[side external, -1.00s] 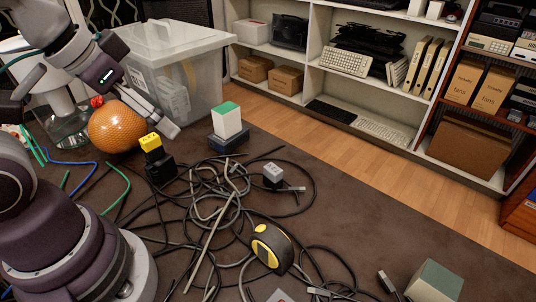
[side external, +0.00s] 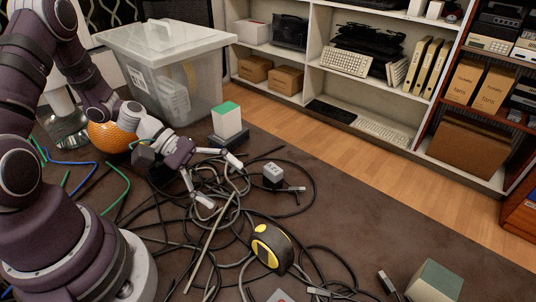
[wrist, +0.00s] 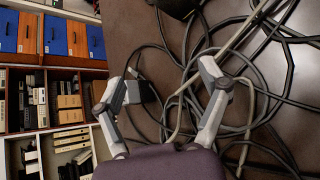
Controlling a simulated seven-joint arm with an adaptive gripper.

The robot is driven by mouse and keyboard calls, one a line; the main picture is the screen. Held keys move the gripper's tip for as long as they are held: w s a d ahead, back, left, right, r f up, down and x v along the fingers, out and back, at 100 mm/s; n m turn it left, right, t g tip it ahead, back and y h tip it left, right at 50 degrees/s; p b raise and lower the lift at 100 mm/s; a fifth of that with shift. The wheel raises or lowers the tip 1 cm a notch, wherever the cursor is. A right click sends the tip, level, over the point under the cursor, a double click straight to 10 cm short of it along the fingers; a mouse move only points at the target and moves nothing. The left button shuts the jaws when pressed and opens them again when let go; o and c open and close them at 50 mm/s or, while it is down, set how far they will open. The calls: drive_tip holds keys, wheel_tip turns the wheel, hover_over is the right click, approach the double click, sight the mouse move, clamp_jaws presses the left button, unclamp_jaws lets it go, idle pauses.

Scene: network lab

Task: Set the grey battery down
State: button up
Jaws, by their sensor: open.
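My gripper (side external: 221,181) is low over the cable tangle with its two fingers spread. The wrist view shows the open gripper (wrist: 170,70) with nothing between its fingertips except floor and cables. A small grey cube (side external: 272,174) with dark marks on top stands on the carpet, to the right of the fingers and apart from them in the side view. It may be the grey battery; I cannot tell for certain. A dark grey block (wrist: 142,88) shows close beside the left finger in the wrist view; whether they touch is unclear.
Black and grey cables (side external: 215,225) cover the carpet. A yellow-black tape measure (side external: 270,247), a green-topped white box (side external: 226,120), an orange ball (side external: 110,137) and a greenish-grey box (side external: 434,282) stand around. A clear bin (side external: 190,70) and shelves (side external: 330,90) are behind. Carpet at right is mostly clear.

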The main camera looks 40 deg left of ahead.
sight(267, 171)
drive_tip(key=n+t, duration=0.2)
drive_tip(key=n, duration=0.2)
drive_tip(key=w+a+f+n+t, duration=0.1)
drive_tip(key=n+t, duration=0.2)
drive_tip(key=n, duration=0.1)
drive_tip(key=f+n+t, duration=0.1)
drive_tip(key=n+t, duration=0.2)
drive_tip(key=n, duration=0.1)
drive_tip(key=shift+w+a+f, duration=0.2)
drive_tip(key=shift+w+a, duration=0.1)
drive_tip(key=shift+w, duration=0.05)
drive_tip(key=n+t, duration=0.1)
drive_tip(key=n, duration=0.1)
drive_tip(key=a+n+t+y, duration=0.1)
drive_tip(key=n+t, duration=0.1)
drive_tip(key=shift+w+f+y, duration=0.1)
drive_tip(key=shift+f+y, duration=0.1)
drive_tip(key=shift+y, duration=0.1)
drive_tip(key=shift+n, duration=0.4)
drive_tip(key=x, duration=1)
drive_tip(key=shift+d+f, duration=0.1)
drive_tip(key=shift+f, duration=0.05)
drive_tip(key=c, duration=1.3)
